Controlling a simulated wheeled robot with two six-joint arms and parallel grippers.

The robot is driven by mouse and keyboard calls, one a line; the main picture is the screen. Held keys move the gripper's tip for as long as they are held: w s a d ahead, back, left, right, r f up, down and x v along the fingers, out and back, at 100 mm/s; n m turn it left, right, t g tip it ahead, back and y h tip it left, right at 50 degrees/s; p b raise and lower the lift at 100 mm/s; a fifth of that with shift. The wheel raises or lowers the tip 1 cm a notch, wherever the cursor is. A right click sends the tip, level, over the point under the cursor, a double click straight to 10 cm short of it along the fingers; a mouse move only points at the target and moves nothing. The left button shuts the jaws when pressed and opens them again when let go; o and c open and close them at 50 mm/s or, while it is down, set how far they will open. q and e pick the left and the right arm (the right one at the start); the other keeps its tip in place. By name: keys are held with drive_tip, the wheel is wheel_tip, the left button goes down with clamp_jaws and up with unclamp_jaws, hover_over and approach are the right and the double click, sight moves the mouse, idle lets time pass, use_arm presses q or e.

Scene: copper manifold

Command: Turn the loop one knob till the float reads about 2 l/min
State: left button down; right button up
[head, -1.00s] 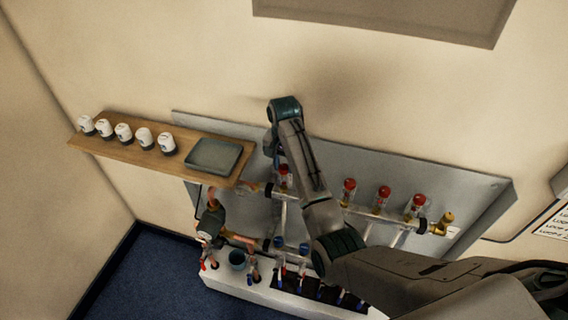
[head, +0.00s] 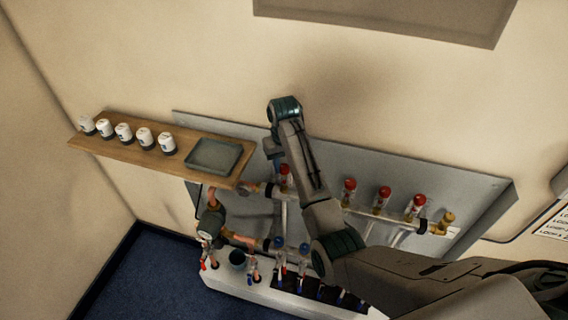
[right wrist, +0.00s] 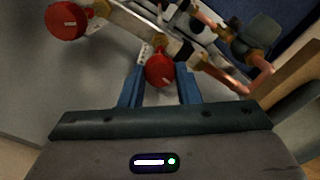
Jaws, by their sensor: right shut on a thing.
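The leftmost red knob (head: 285,170) sits on top of a clear float tube at the left end of the upper manifold bar; I take it for loop one. In the right wrist view the same red knob (right wrist: 160,70), with a pale mark on its face, is between the two blue fingers of my right gripper (right wrist: 160,88). The gripper is shut on it. In the head view my right arm hides much of the gripper. The float and its scale are too small to read. My left gripper is out of view.
More red knobs (head: 384,192) stand along the bar to the right; one neighbour (right wrist: 66,21) shows in the right wrist view. A wooden shelf (head: 118,150) with white-capped pieces and a grey tray (head: 214,155) is close left. A pump (head: 210,225) and copper pipes sit below.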

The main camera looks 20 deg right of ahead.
drive_tip(key=shift+r, duration=0.15)
idle(0.4)
drive_tip(key=o, duration=1)
drive_tip(key=shift+c, duration=0.2)
